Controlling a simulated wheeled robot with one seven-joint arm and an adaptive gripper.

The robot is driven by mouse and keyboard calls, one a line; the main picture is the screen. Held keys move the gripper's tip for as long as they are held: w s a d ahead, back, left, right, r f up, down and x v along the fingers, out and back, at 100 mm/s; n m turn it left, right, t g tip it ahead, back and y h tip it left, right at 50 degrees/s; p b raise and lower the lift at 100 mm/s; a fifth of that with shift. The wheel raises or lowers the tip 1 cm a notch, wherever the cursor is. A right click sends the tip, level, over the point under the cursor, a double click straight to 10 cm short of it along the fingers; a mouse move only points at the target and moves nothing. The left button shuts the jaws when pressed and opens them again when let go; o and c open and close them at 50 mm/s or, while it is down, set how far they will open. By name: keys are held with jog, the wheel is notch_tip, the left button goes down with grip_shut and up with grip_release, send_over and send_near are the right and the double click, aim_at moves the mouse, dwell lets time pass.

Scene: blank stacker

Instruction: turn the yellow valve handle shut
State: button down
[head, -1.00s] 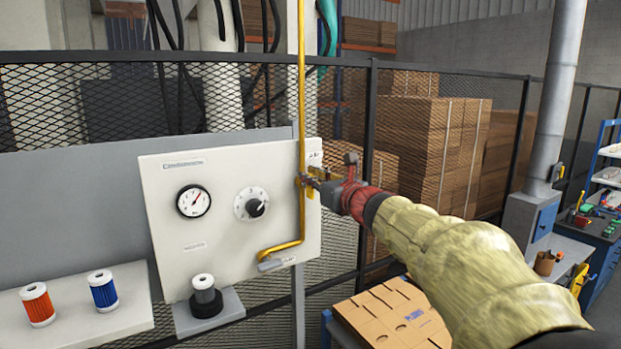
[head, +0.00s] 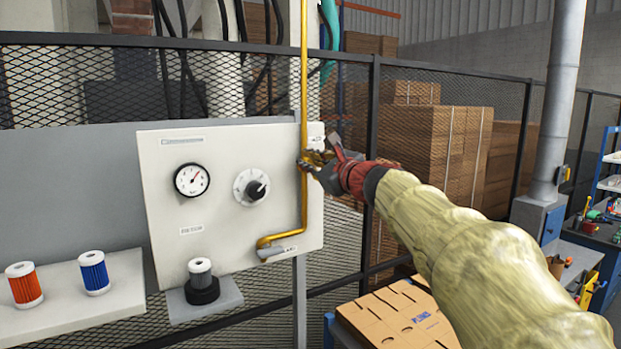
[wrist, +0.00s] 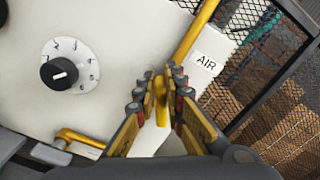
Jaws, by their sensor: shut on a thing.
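The yellow valve handle (wrist: 162,112) sits between the fingers of my gripper (wrist: 158,88) in the wrist view. The fingers are shut on it, with one finger on each side. It is on the yellow pipe (head: 304,90), which runs down the right part of the white panel (head: 220,225). In the head view my gripper (head: 316,160) is at the pipe near the panel's right edge, and the fingers largely hide the handle. The handle's exact angle to the pipe is hard to tell.
The panel carries a gauge (head: 191,180) and a black knob (head: 255,190). An AIR label (wrist: 207,64) is beside the pipe. Filters in orange (head: 24,285) and blue (head: 94,273) stand on a shelf at lower left. A mesh fence (head: 440,130) is behind; a cardboard box (head: 400,318) is below my arm.

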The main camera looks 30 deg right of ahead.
jog(key=n+b, duration=0.2)
jog(key=f+n+b, duration=0.1)
jog(key=n+b, duration=0.1)
jog(key=b, duration=0.1)
jog(key=a+n+b, duration=0.1)
jog(key=n+b, duration=0.1)
jog(key=shift+f+n+b, duration=0.3)
jog(key=shift+f+b, duration=0.05)
jog(key=shift+b, duration=0.05)
jog(key=n+b, duration=0.3)
jog(key=shift+a+f+b, duration=0.1)
jog(key=shift+f+b, duration=0.2)
jog(key=shift+f+n+b, duration=0.1)
jog(key=shift+n+b, duration=0.95)
jog(key=shift+n, duration=0.15)
jog(key=c, duration=2)
grip_release()
jog(key=shift+o, duration=0.8)
